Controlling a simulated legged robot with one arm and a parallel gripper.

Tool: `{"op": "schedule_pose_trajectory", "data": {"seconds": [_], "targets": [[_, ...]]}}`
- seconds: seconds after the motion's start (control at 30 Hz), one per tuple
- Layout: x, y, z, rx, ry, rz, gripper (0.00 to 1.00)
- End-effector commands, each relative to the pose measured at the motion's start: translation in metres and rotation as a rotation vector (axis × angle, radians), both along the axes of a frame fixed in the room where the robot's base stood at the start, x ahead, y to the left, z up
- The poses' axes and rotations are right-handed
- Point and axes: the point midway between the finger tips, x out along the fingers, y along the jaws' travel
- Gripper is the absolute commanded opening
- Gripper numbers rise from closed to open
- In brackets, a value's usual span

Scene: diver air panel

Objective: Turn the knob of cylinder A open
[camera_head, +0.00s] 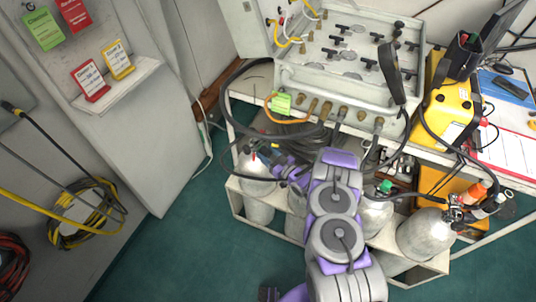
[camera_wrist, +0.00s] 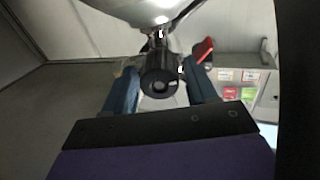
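The cylinder with a red-marked valve (camera_head: 256,168) stands at the left of the rack, its upper part showing; I cannot read a letter on it. My gripper (camera_head: 283,168) is at its valve, at the end of my purple and grey arm. In the wrist view a round black knob (camera_wrist: 158,82) lies between the two blue fingers of my gripper (camera_wrist: 162,80). The fingers stand apart on either side of it, with a gap visible on the right. The cylinder body (camera_wrist: 145,10) shows above the knob. A red part (camera_wrist: 203,50) is beside the right finger.
Other cylinders (camera_head: 425,234) stand in the white rack (camera_head: 395,245) to the right, one with a green valve part (camera_head: 385,186). The air panel (camera_head: 335,85) with its hoses sits on the table above. Green floor (camera_head: 175,255) is clear at the lower left.

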Motion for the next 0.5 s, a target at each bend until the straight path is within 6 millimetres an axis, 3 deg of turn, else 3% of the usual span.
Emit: {"op": "schedule_pose_trajectory", "data": {"seconds": [0.07,0.43,0.5], "targets": [[-0.0001,0.0004,-0.0001,0.0,0.0,0.0,0.49],[0.0,0.0003,-0.0001,0.0,0.0,0.0,0.13],[0.0,0.0003,-0.0001,-0.001,-0.001,0.0,0.13]]}}
